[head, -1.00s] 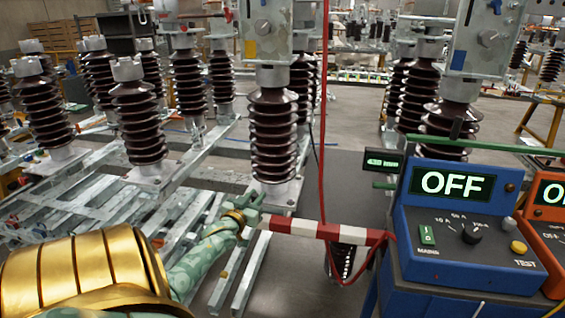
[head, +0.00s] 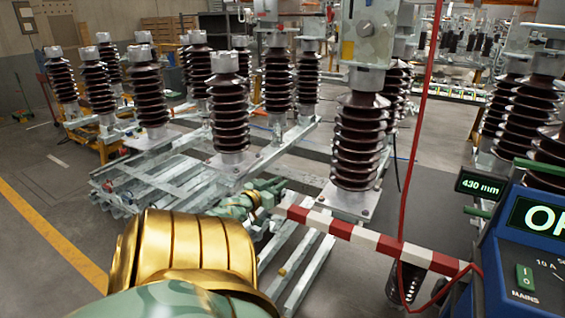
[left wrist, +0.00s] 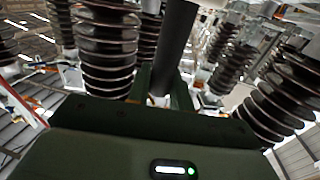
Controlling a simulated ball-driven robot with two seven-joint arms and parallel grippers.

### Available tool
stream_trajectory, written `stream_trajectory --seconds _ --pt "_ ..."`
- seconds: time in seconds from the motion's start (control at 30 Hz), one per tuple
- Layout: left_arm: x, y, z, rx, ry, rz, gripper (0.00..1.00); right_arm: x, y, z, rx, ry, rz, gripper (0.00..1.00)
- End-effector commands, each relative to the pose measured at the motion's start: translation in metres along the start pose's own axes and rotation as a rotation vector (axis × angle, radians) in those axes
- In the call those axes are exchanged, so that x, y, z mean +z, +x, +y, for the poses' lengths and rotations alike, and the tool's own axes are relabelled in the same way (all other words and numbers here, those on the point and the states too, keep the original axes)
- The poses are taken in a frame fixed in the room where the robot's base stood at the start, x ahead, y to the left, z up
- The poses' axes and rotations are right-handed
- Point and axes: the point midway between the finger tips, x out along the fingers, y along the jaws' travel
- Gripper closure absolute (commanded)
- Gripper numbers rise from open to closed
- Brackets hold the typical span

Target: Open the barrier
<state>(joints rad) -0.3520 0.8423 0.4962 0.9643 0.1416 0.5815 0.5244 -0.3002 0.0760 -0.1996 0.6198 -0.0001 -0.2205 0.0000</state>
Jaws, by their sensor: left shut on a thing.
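The barrier (head: 365,238) is a red-and-white striped bar in the head view. It slants from its far end at the left of the nearest insulator base down to the blue box at right. My left gripper (head: 272,193), green beyond the gold arm section, is shut at the barrier's far left end; the fingertips are small and partly hidden. In the left wrist view the dark green gripper body fills the bottom, and a dark upright cylinder (left wrist: 176,45) rises beyond it; I cannot tell what it is. My right gripper is not in view.
Brown ribbed insulators (head: 358,140) stand on steel frames (head: 180,178) ahead and left. A blue box (head: 520,255) with dials and a 430 mm display (head: 480,186) stand at right. A red cable (head: 413,140) hangs by the barrier.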

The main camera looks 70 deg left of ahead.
Motion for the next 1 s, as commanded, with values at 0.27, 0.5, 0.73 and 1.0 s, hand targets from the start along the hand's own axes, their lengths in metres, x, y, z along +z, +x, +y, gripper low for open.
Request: stream_trajectory --seconds 0.27,0.5,0.73,1.0 --pt "0.001 -0.001 0.000 -0.001 0.001 -0.004 0.70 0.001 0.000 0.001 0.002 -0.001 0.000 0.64" --pt "0.001 0.000 0.000 0.000 0.001 -0.002 0.59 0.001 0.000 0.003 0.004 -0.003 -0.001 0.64" --pt "0.000 -0.014 0.000 0.000 -0.002 -0.004 0.59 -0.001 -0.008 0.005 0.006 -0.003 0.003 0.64" --pt "-0.002 -0.082 0.000 -0.002 -0.002 -0.005 0.59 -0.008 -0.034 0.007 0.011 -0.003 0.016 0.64"
